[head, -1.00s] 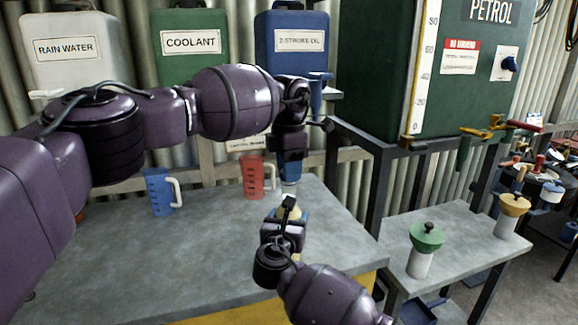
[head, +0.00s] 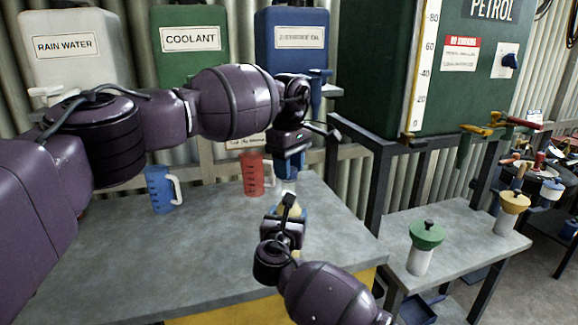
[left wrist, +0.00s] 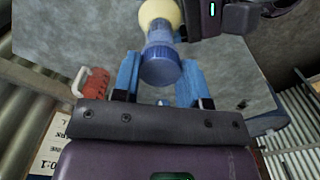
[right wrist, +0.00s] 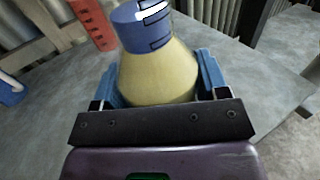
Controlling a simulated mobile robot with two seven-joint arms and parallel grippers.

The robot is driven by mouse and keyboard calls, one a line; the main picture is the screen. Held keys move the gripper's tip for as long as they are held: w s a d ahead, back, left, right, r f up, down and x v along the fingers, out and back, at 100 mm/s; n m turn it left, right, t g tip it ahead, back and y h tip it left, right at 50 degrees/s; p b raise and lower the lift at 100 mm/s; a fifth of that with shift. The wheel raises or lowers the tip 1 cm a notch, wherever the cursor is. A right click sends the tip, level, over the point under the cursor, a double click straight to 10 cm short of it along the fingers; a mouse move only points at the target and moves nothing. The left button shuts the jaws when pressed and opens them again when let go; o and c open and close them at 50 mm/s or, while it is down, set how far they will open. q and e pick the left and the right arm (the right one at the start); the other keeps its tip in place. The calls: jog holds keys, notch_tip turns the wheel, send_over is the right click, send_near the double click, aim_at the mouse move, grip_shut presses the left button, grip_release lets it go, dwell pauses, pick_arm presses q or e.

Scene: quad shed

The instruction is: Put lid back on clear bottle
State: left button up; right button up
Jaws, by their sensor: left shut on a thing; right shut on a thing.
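A bottle with a pale yellow, cone-shaped body (right wrist: 155,75) stands between the fingers of my right gripper (head: 290,213), which is shut on it above the table. A blue round lid (left wrist: 160,66) is between the blue fingers of my left gripper (head: 289,172), which is shut on it and points down from above. In the right wrist view the lid (right wrist: 132,30) sits at the top of the bottle's neck, in line with it. I cannot tell whether it is fully seated. The grippers hide much of the bottle in the head view.
A blue jug (head: 160,188) and a red jug (head: 253,174) stand on the grey table (head: 150,260). A green-topped container (head: 426,240) and a yellow-topped one (head: 512,208) stand on the side table at right. Large tanks line the back. The table's left front is clear.

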pick_arm(q)
jog(key=m, duration=1.5)
jog(key=shift+m, duration=0.3)
jog(key=o, duration=0.9)
jog(key=shift+o, duration=0.2)
jog(key=shift+r, duration=2.2)
jog(key=shift+r, duration=0.1)
jog(key=shift+c, duration=0.4)
